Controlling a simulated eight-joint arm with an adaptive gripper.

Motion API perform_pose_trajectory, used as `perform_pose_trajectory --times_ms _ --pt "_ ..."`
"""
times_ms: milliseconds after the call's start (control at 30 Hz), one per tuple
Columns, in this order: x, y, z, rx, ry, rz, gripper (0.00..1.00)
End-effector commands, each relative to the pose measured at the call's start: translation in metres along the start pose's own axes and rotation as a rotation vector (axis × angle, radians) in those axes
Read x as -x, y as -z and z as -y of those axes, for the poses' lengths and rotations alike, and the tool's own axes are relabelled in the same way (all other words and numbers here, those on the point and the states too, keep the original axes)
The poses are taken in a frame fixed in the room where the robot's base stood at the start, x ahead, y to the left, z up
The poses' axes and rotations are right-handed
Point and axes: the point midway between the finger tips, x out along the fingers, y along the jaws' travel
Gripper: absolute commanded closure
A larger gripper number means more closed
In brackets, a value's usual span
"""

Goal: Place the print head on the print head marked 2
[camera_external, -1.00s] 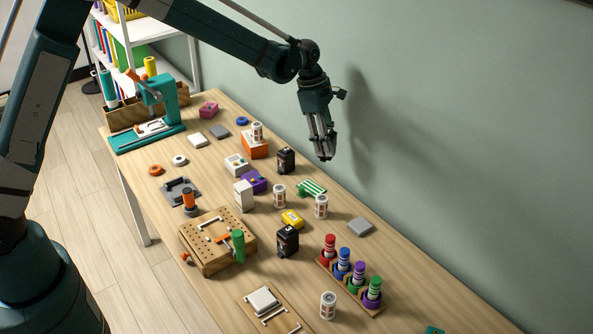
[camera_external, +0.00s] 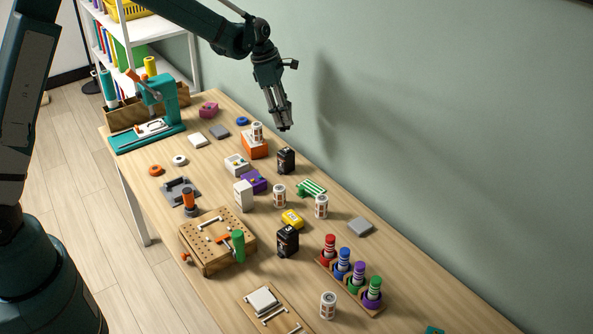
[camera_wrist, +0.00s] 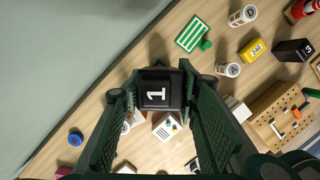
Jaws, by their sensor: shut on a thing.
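My gripper (camera_external: 283,126) is shut on a black print head (camera_wrist: 157,93) with a white "1" on its top, held between the fingers in the wrist view. In the external view the fingers hide most of it. A black print head (camera_external: 286,161) stands upright on the table just below my gripper; its number cannot be read, and in the wrist view it is hidden behind the held one. Another black print head (camera_external: 287,241), marked 3 in the wrist view (camera_wrist: 297,50), stands farther forward beside a yellow block.
A white box (camera_external: 236,165), a purple box (camera_external: 258,184), a green striped block (camera_external: 312,188) and white cans stand nearby. The green wall (camera_external: 420,130) runs along the table's back edge.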

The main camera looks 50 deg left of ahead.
Motion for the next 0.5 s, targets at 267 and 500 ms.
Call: perform_pose_trajectory --times_ms 267,500 --pt "-0.004 0.001 0.0 -0.001 0.0 0.0 0.84" --pt "-0.03 0.008 0.0 -0.001 0.0 0.0 0.84"
